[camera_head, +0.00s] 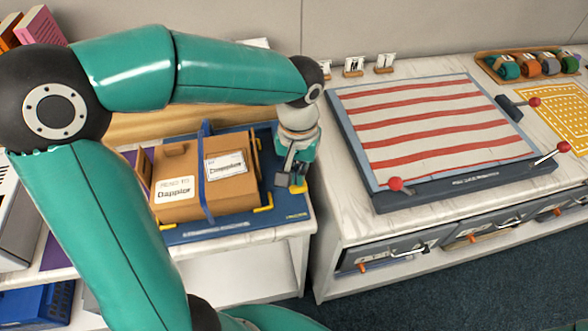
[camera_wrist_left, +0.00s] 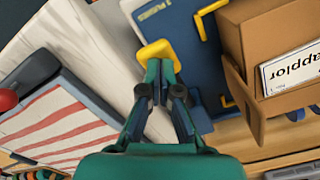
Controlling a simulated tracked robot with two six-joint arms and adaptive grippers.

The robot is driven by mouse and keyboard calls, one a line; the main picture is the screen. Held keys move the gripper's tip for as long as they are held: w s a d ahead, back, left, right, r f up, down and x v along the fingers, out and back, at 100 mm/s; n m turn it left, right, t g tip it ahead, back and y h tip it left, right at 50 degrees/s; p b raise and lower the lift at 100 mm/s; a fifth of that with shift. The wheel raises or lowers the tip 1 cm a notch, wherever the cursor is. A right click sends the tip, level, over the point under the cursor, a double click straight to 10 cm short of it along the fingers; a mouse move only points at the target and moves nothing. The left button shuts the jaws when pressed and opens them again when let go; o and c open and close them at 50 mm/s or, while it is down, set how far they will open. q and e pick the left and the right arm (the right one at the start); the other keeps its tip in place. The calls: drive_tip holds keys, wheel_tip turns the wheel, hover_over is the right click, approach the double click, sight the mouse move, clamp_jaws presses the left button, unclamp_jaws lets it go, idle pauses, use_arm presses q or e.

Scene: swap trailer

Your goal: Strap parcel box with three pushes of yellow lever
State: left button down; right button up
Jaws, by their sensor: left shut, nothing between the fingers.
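A brown cardboard parcel box (camera_head: 180,172) sits on a blue base plate (camera_head: 240,231) on the white counter, with a blue strap (camera_head: 203,180) around its middle. It also shows at the right of the left wrist view (camera_wrist_left: 265,30). The yellow lever (camera_head: 298,188) is at the right side of the plate; its yellow end (camera_wrist_left: 158,52) is at my fingertips in the left wrist view. My left gripper (camera_head: 297,172) is shut and empty, with its tips at or touching the lever; exact contact is unclear. My right gripper is not in view.
Right of the plate, beyond a gap between counters, a red-and-white striped board (camera_head: 430,125) has levers with red knobs (camera_head: 395,184) on its frame. Drawers (camera_head: 390,250) lie below it. Coloured rolls (camera_head: 535,65) sit in a tray at the back right.

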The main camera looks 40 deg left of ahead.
use_arm(q)
drive_tip(key=shift+f+b, duration=1)
drive_tip(key=shift+f, duration=0.3)
drive_tip(key=shift+r, duration=0.2)
drive_tip(key=shift+r+p, duration=3.8)
drive_tip(key=shift+r, duration=0.6)
wheel_tip(320, 180, down, 3)
drive_tip(key=n, duration=0.6)
drive_tip(key=shift+f+b, duration=0.1)
drive_tip(key=shift+b, duration=0.3)
